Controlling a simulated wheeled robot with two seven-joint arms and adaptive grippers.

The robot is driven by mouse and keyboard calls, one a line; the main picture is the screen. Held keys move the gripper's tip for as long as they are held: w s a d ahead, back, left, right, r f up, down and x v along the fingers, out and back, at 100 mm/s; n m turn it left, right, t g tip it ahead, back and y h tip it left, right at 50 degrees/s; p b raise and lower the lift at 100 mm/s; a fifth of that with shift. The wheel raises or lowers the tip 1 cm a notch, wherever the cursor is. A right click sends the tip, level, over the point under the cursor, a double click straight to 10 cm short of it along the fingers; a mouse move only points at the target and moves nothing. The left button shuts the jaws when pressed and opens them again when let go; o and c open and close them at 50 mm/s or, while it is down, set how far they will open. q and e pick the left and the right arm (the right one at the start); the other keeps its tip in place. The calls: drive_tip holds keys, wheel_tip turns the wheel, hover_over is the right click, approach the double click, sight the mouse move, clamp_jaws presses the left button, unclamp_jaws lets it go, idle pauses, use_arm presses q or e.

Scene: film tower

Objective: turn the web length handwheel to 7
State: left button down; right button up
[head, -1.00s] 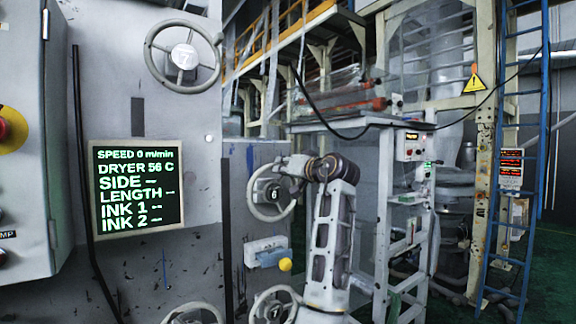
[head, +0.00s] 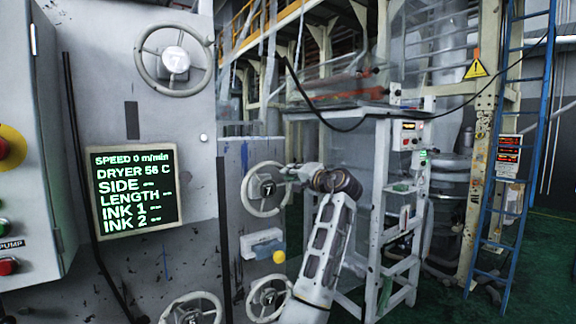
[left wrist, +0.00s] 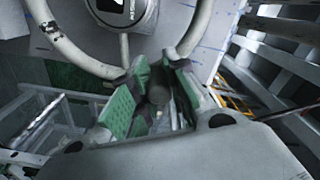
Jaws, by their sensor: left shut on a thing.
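The middle handwheel (head: 267,189) is a pale ring with spokes on the grey panel face, and its hub reads 7. My left gripper (head: 290,173) is at the upper right of its rim. In the left wrist view, the wheel's hub (left wrist: 122,10) and rim show at the top, and the green-padded fingers of my left gripper (left wrist: 158,80) are closed in on a part at the rim. The exact contact is partly hidden by the fingers. I cannot read a web length label on the wheel. My right gripper is not in view.
A display (head: 137,189) shows LENGTH with dashes. A grey stand (head: 405,230) is to the right.

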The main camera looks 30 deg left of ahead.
use_arm(q)
drive_tip(key=shift+w+d+f+m+p, duration=0.15)
drive_tip(key=shift+w+f+m+p, duration=0.3)
drive_tip(key=shift+m, duration=0.45)
drive_tip(key=c, duration=1.3)
unclamp_jaws()
drive_tip(key=shift+f, duration=0.1)
drive_tip(key=shift+c, duration=0.2)
drive_tip(key=v, duration=1.2)
